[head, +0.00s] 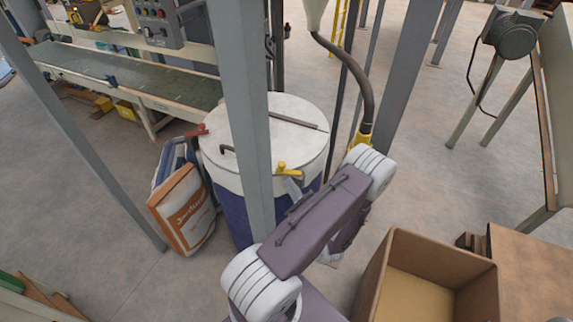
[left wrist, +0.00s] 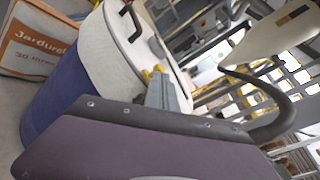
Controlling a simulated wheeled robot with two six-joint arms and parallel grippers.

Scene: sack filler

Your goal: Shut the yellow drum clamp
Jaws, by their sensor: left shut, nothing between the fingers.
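A blue drum with a white lid (head: 290,115) stands in the middle of the head view, partly hidden by a grey post and my left arm. The yellow drum clamp (head: 287,170) is on the near right side of its rim; it also shows in the left wrist view (left wrist: 157,71). I cannot tell how far its lever stands out. My left gripper (head: 294,187) is shut and empty right beside the yellow clamp; its grey fingers also show in the left wrist view (left wrist: 158,92). I cannot tell whether they touch. My right gripper is not in view.
A red clamp (head: 197,131) is on the drum's left rim. An orange and white sack (head: 182,207) leans left of the drum. A grey post (head: 248,130) rises in front. An open cardboard box (head: 440,255) stands at lower right. A conveyor (head: 130,80) is behind left.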

